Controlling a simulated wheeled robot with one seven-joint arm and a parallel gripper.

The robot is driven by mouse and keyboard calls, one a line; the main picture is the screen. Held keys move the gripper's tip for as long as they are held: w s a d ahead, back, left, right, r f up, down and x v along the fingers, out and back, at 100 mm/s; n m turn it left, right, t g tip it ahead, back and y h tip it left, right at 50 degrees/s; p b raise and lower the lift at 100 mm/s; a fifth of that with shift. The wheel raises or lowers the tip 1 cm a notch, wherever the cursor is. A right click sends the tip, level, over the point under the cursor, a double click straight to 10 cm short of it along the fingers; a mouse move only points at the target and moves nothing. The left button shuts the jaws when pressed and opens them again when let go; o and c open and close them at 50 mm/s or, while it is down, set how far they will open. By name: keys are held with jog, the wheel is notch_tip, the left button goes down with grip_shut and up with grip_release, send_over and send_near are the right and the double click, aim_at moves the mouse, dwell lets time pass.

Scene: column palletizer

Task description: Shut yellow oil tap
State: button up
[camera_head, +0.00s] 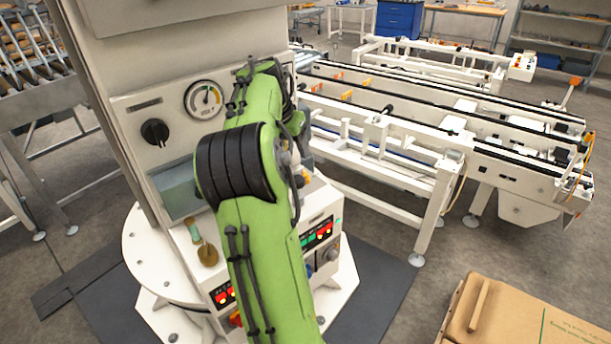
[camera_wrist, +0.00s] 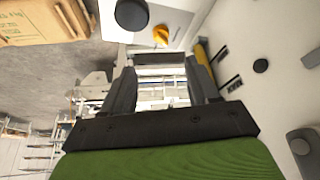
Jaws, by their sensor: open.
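In the wrist view my gripper (camera_wrist: 160,64) is open, its two dark fingers apart with nothing held between them. A small yellow part (camera_wrist: 161,36), which looks like the yellow tap, shows just beyond the fingertips on a pale machine face. The gripper is apart from it as far as I can tell, and the tap's handle position is too small to make out. In the head view my green arm reaches toward the white column machine (camera_head: 150,105) and hides my gripper and most of the tap's area.
A black round knob (camera_wrist: 131,14) is beside the yellow part. The machine front carries a dial gauge (camera_head: 205,99), a black knob (camera_head: 155,132) and a brass-coloured fitting (camera_head: 207,254). A white conveyor (camera_head: 385,140) stands behind, and a cardboard box (camera_head: 530,318) is at lower right.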

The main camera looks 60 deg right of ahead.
aim_at(303, 174)
jog(key=b+x, duration=0.3)
jog(key=x, duration=1)
jog(key=shift+f, duration=0.2)
jog(key=shift+c, duration=0.4)
jog(key=c, duration=1)
